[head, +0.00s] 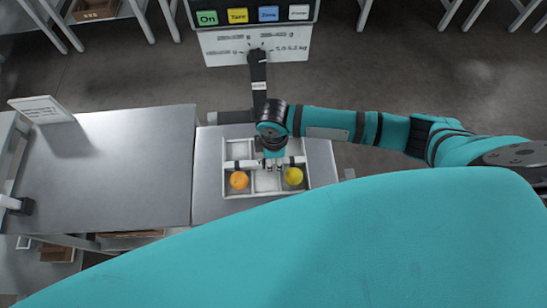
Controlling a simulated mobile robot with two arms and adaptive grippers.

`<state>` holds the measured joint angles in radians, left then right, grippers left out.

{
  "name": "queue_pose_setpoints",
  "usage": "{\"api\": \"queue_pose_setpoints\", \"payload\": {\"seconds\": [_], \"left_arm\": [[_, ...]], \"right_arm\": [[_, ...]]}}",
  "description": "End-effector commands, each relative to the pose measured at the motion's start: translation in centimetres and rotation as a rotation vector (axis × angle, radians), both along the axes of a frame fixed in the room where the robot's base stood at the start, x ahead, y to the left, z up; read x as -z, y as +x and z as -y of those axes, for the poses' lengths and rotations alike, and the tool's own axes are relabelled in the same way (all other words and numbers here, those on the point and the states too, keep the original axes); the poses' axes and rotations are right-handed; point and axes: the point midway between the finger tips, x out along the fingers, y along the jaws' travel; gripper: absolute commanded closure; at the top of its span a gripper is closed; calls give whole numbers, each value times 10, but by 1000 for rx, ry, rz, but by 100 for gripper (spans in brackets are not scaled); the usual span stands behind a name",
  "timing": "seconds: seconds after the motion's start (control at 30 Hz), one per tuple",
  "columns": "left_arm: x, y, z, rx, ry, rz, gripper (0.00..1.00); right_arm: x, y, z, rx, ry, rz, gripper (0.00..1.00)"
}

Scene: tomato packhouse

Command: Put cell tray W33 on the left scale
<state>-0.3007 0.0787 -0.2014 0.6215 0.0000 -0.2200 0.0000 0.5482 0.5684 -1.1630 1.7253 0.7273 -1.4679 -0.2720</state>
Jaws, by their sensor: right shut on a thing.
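A white cell tray (266,184) is over a grey scale plate (208,172) in the head view. It holds an orange tomato (239,180) in its front left cell and a yellow one (293,177) in its front right cell. The front middle cell looks empty. My right gripper (273,164) points down at the tray's middle and is shut on the tray. The gripper and wrist hide part of the back cells. I cannot tell whether the tray rests on the plate or hangs just above it. No tray label is readable. My left gripper is not in view.
A bare grey table (120,165) adjoins the plate on the left. A white sign (42,108) stands at that table's back left.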

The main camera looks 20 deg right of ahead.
Motion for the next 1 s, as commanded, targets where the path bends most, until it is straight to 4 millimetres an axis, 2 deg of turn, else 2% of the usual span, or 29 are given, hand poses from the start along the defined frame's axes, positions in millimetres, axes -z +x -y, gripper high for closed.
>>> {"api": "queue_pose_setpoints", "payload": {"seconds": [0.57,0.6,0.77,0.97,1.0], "left_arm": [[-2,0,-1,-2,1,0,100],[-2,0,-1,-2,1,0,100],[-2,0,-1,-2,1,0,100],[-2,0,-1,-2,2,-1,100],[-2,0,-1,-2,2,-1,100]], "right_arm": [[5,0,0,0,0,0,100],[5,0,0,0,0,0,77],[5,0,0,0,0,0,56],[5,0,0,0,0,0,54],[6,0,0,0,-1,0,58]]}}
